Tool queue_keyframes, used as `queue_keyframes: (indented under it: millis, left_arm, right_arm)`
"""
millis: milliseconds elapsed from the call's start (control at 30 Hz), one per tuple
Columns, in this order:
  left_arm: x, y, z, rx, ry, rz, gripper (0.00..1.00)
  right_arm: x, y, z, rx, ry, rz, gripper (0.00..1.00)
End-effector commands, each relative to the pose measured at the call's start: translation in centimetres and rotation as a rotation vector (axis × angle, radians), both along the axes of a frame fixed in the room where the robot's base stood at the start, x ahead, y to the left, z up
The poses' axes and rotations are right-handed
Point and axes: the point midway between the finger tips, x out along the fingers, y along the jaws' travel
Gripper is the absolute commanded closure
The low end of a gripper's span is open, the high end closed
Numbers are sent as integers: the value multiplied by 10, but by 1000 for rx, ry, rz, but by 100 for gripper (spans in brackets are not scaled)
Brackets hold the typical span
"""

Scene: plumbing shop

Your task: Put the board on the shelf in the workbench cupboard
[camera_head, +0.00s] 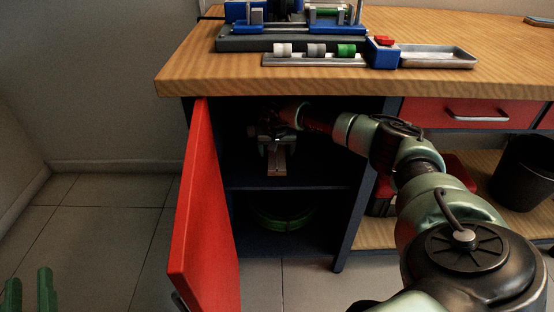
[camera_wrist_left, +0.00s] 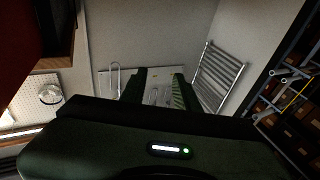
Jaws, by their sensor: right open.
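The workbench cupboard is open, with its red door (camera_head: 204,215) swung out to the left. Inside, a small wooden board (camera_head: 277,160) is above the dark shelf (camera_head: 325,182), its near end pointing towards me; shadow hides whether it fully rests there. My right gripper (camera_head: 277,147) reaches into the upper compartment, open, with its fingers around the board's far part. My left gripper (camera_head: 29,292) is at the bottom left of the head view, far from the cupboard. In the left wrist view its fingers (camera_wrist_left: 161,88) are apart with nothing between them.
A green coil (camera_head: 280,218) lies in the lower compartment. The wooden worktop (camera_head: 430,85) overhangs the cupboard and carries a blue vise-like fixture (camera_head: 290,25) and a metal tray (camera_head: 437,57). A black bucket (camera_head: 525,170) stands at the right. The floor left of the door is clear.

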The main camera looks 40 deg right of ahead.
Motion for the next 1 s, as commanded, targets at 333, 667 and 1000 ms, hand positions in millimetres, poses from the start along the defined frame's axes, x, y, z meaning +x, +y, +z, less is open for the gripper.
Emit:
queue_keyframes:
  millis: [333, 667, 1000]
  left_arm:
    - [-5, 12, -71, 98, 376, 24, 69]
    - [-40, 30, -134, 181, 729, 46, 69]
    - [-67, 41, -163, 223, 911, 58, 69]
  right_arm:
    - [-18, 14, 43, -2, 2, 3, 24]
    - [-70, 58, 41, -1, 2, 3, 24]
    - [-103, 85, 40, -1, 1, 0, 24]
